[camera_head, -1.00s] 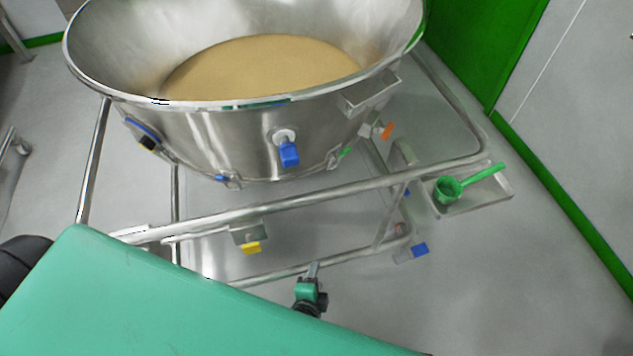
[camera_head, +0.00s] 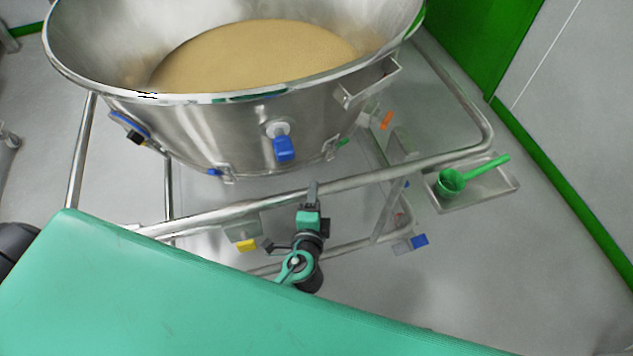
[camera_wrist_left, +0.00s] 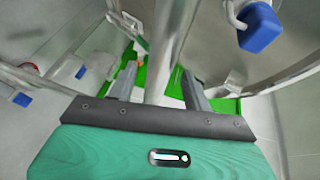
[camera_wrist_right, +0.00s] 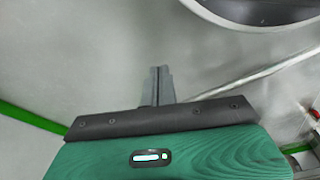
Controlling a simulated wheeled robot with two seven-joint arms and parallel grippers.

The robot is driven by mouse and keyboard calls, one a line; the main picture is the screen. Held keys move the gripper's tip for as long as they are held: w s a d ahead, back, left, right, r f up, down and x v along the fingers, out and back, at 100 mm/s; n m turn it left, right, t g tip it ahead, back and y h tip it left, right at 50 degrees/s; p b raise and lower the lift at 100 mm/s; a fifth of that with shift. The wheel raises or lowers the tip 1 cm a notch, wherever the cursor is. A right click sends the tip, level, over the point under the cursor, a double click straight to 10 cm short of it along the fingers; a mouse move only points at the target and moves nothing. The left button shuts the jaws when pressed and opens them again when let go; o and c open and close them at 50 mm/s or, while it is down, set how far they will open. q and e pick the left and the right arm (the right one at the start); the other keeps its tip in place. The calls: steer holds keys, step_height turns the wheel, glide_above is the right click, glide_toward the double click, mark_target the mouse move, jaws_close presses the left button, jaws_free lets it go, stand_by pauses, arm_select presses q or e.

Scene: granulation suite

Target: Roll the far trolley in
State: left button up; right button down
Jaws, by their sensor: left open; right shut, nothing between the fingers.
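The trolley is a steel tube frame that bears a wide steel bowl (camera_head: 200,128) of tan granules. Its near push rail (camera_head: 380,174) runs across the middle of the head view. My left gripper (camera_head: 312,187) is at that rail, overlapping it in the head view. In the left wrist view the rail (camera_wrist_left: 168,45) passes between the open fingers of my left gripper (camera_wrist_left: 160,85); I cannot tell whether it touches them. My right gripper (camera_wrist_right: 159,72) shows only in its own wrist view, shut and empty, with a round dark opening edged in steel (camera_wrist_right: 265,12) beyond it.
A small steel tray (camera_head: 498,187) with a green scoop (camera_head: 452,182) sits at the trolley's right side. A blue valve knob (camera_head: 284,149) hangs on the bowl's front. A green wall panel (camera_head: 487,40) and green skirting (camera_head: 570,195) bound the right. Grey floor (camera_head: 470,270) lies clear at lower right.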

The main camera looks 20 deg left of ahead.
arm_select(q)
steer(key=shift+x, duration=2.55)
arm_select(e)
steer(key=shift+s+d+f, duration=0.1)
steer(key=shift+s+f, duration=0.1)
steer(key=shift+f, duration=0.3)
steer(key=shift+s+d+f, duration=0.1)
steer(key=shift+s+f, duration=0.1)
steer(key=shift+f, duration=0.3)
arm_select(q)
steer(key=shift+f, duration=0.1)
jaws_close()
